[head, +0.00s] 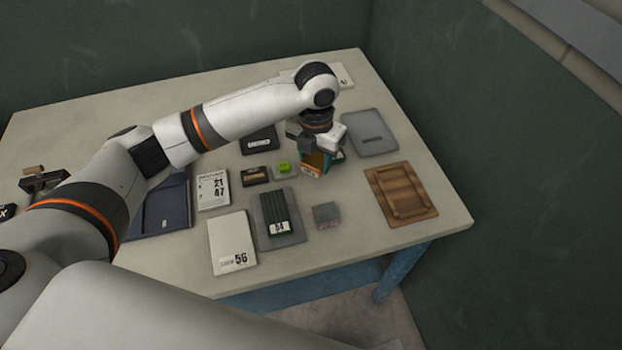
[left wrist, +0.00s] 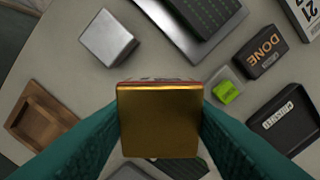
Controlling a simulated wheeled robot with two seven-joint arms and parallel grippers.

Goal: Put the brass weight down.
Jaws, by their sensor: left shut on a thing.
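The brass weight (left wrist: 158,120) is a gold block with a square face, filling the middle of the left wrist view. My left gripper (head: 318,163) is shut on it, with a teal finger pressed on each side. In the head view only a small orange-brown part of the weight (head: 311,168) shows below the gripper. It seems to be held above the table (head: 345,245), at the right part of the tabletop; the exact gap is hard to tell. My right gripper is not in view.
A grey block (head: 326,215), wooden tray (head: 425,208) and grey plate (head: 371,133) surround the gripper. To its left are a small green item (head: 283,167), a "DONE" block (head: 256,176) and a dark ribbed box (head: 278,208) on a grey tray. Bare tabletop lies toward the front right.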

